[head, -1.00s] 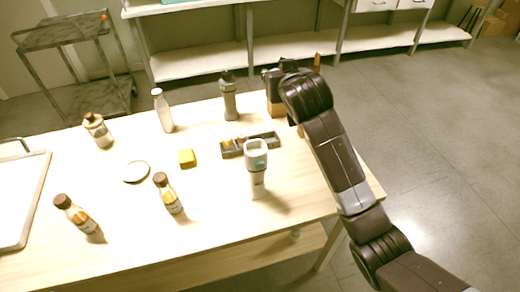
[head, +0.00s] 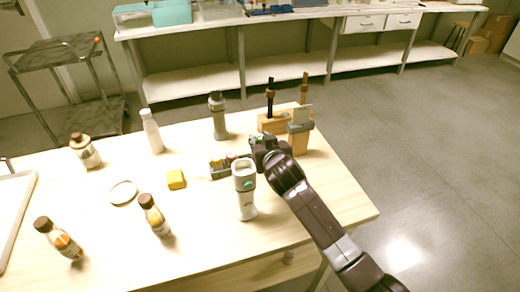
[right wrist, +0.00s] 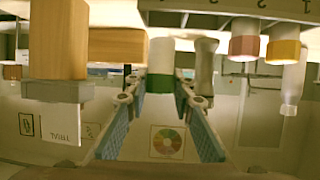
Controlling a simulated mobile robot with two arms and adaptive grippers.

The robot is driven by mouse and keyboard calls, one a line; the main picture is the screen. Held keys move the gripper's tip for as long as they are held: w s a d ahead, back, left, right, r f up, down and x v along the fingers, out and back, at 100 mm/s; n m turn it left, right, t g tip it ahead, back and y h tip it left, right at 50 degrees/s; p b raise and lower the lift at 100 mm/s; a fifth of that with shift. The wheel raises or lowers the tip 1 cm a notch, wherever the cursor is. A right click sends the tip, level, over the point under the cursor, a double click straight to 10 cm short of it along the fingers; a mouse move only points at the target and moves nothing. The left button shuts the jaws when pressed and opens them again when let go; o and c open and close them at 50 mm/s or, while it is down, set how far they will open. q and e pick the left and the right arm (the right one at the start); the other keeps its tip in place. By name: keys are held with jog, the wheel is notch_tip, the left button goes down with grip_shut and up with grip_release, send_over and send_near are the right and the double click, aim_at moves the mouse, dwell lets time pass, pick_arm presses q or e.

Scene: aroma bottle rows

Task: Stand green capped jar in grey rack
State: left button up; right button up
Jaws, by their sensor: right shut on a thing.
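My right gripper (head: 262,148) is at the right end of the grey rack (head: 217,173) in the head view. In the right wrist view, which looks upside down, its two fingers (right wrist: 160,82) are shut around the green capped jar (right wrist: 160,52), which has a white body. The jar is roughly upright, near the end of the rack (right wrist: 225,6); I cannot tell whether it touches the rack. The rack holds a pink capped jar (right wrist: 244,46) and a yellow capped jar (right wrist: 284,51). The gripper hides the held jar in the head view. My left gripper is out of view.
A white and grey tumbler (head: 245,200) stands close in front of the rack. A grey bottle (head: 218,117), a yellow block (head: 176,180) and brown-capped bottles (head: 155,217) stand elsewhere. The table's front right is clear.

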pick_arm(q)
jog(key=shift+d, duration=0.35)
pick_arm(e)
jog(key=shift+f, duration=2.2)
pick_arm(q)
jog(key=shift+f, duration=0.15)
pick_arm(e)
jog(key=shift+f, duration=0.1)
jog(key=o, duration=1)
jog(key=shift+r, duration=0.25)
jog(key=shift+s, duration=0.25)
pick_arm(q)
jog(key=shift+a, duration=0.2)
pick_arm(e)
jog(key=v, duration=1.1)
jog(key=shift+s+d, duration=0.15)
jog(key=shift+s, duration=0.1)
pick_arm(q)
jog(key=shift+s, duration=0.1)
